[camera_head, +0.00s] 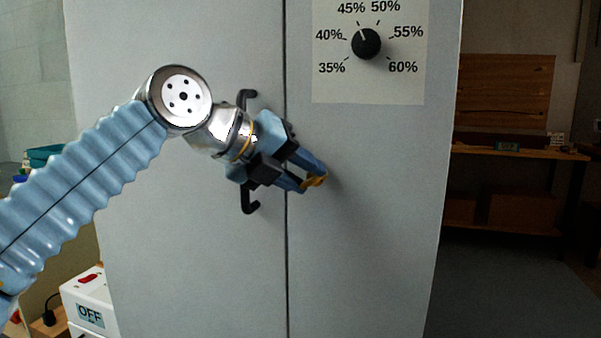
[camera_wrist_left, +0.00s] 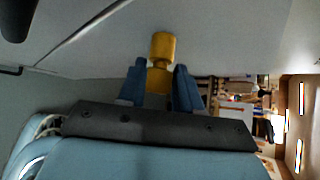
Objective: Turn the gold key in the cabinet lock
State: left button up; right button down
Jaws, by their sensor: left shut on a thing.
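The grey cabinet (camera_head: 350,250) has two doors with a dark seam between them. The gold key (camera_head: 314,181) is at the right door, just right of the seam, mostly hidden by my fingers in the head view. In the left wrist view the gold key (camera_wrist_left: 162,48) shows its rounded gold end against the door, with its lower part between the fingers. My left gripper (camera_head: 312,176) is shut on the key; it also shows in the left wrist view (camera_wrist_left: 159,82). The lock itself is hidden. My right gripper is not in view.
A black handle (camera_head: 250,203) on the left door is partly behind my left wrist. A humidity dial (camera_head: 366,43) sits on a white panel above. A white box marked OFF (camera_head: 90,305) stands at lower left. A wooden bench (camera_head: 510,151) is at the right.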

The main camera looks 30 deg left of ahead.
pick_arm(q)
jog(key=shift+f+h+b, duration=0.25)
jog(key=shift+h+b, duration=0.05)
jog(key=shift+b, duration=0.4)
jog(key=shift+a+n+t+h+b, duration=0.15)
jog(key=shift+n+t+h+b, duration=0.45)
jog(key=shift+b, duration=0.75)
jog(key=o, duration=1)
